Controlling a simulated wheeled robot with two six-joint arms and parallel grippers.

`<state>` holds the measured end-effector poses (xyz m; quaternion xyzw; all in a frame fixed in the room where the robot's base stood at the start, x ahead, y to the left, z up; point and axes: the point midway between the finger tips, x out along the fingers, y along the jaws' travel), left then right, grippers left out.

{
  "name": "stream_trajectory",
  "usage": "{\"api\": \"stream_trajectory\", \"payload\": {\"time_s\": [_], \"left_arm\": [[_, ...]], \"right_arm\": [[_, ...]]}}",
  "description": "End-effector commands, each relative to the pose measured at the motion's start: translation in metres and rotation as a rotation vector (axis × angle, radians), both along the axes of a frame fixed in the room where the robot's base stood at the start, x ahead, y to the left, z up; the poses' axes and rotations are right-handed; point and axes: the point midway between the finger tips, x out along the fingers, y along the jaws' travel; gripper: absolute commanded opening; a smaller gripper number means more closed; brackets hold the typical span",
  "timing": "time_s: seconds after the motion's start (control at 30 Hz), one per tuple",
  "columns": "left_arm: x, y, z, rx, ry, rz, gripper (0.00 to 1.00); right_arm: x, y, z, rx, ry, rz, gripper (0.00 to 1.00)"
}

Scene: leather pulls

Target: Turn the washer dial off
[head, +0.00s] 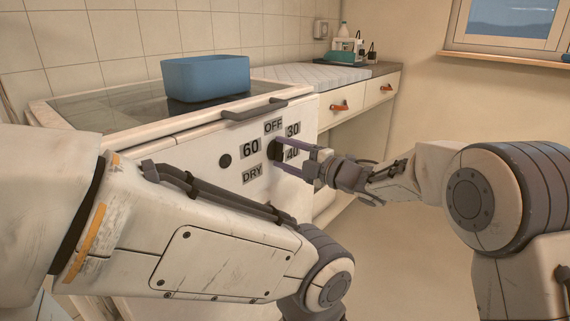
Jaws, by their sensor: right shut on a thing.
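The washer (200,140) has a white front panel with labels OFF at the top, 30 and 40 on the right, 60 on the left and DRY at the lower left. The dark washer dial (273,150) sits amid these labels. My right gripper (280,154) reaches in from the right, its two purple fingers shut on the dial. The fingers partly cover it and the 40 label, and I cannot tell where the dial points. My left arm crosses the lower left in front of the washer; its gripper is out of view.
A smaller round black knob (225,161) is left of the dial. A dark handle (254,110) juts from the top edge. A blue bin (206,79) stands on top. Drawers with leather pulls (340,107) are at the back right. The floor at right is clear.

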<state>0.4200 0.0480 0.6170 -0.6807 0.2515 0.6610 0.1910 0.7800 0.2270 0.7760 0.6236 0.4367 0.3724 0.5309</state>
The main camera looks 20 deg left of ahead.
Motion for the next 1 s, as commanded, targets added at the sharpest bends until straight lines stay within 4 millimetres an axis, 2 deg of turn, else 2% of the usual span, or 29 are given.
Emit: {"api": "stream_trajectory", "payload": {"time_s": [0.03, 0.3, 0.87, 0.9, 0.97, 1.0], "left_arm": [[0.000, 0.000, -0.007, 0.000, 0.000, 0.000, 0.50], [0.000, 0.000, -0.018, 0.000, 0.000, 0.000, 0.50], [0.000, 0.000, -0.019, 0.000, 0.000, 0.000, 0.50], [0.000, 0.000, -0.019, 0.000, 0.000, 0.000, 0.50], [0.000, 0.000, -0.019, 0.000, 0.000, 0.000, 0.50], [0.000, 0.000, -0.019, 0.000, 0.000, 0.000, 0.50]], "right_arm": [[0.000, -0.001, -0.006, -0.013, -0.023, -0.001, 0.09], [0.000, -0.001, -0.004, -0.048, -0.121, 0.000, 0.09], [0.000, -0.001, -0.003, -0.060, -0.147, 0.000, 0.09], [0.000, -0.001, -0.003, -0.060, -0.147, 0.000, 0.72], [0.000, -0.001, -0.003, -0.059, -0.148, -0.001, 0.95], [0.000, -0.001, -0.003, -0.059, -0.148, 0.000, 0.95]]}}
